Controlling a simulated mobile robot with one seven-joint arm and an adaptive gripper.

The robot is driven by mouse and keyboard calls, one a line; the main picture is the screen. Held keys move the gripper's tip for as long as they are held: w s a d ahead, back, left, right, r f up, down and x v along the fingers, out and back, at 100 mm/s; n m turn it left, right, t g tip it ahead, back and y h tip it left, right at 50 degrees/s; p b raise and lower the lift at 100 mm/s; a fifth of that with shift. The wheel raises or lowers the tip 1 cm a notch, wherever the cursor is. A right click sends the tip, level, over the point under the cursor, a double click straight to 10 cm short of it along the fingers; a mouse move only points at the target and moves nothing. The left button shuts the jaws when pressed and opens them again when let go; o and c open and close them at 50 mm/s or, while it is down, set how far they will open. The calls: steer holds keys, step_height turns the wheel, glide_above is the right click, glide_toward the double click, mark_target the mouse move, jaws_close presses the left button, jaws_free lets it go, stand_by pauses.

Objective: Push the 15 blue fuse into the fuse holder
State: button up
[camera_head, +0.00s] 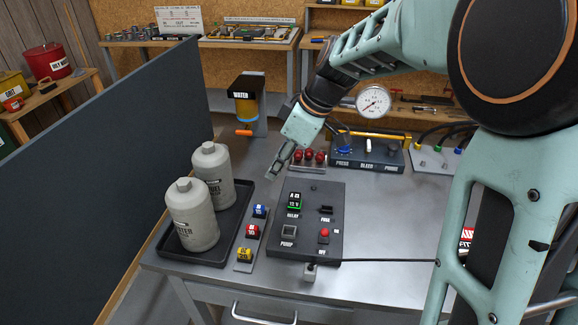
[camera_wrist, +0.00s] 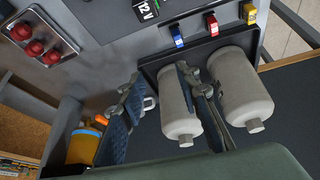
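The blue 15 fuse (camera_head: 260,211) sits on a small grey stand beside the dark panel; it also shows in the wrist view (camera_wrist: 177,38). The fuse holder (camera_head: 326,210) is a dark slot labelled FUSE on the panel's right side, in the head view. My gripper (camera_head: 274,173) hangs above the bench, behind the blue fuse and apart from it. In the wrist view its two fingers (camera_wrist: 160,78) are spread with nothing between them. The fuse holder is not visible in the wrist view.
A red fuse (camera_head: 252,231) and a yellow fuse (camera_head: 244,255) stand in line with the blue one. Two grey bottles (camera_head: 192,215) stand in a black tray (camera_head: 178,253) to their left.

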mark_target(259, 207)
steer(key=shift+n+g, duration=0.6)
steer(key=shift+n, duration=0.1)
steer(key=s+x, duration=0.1)
steer(key=x, duration=0.7)
steer(key=s+x, duration=0.1)
steer(key=x, duration=0.2)
steer(key=shift+s+f, duration=0.35)
steer(key=shift+f, duration=0.2)
jaws_close()
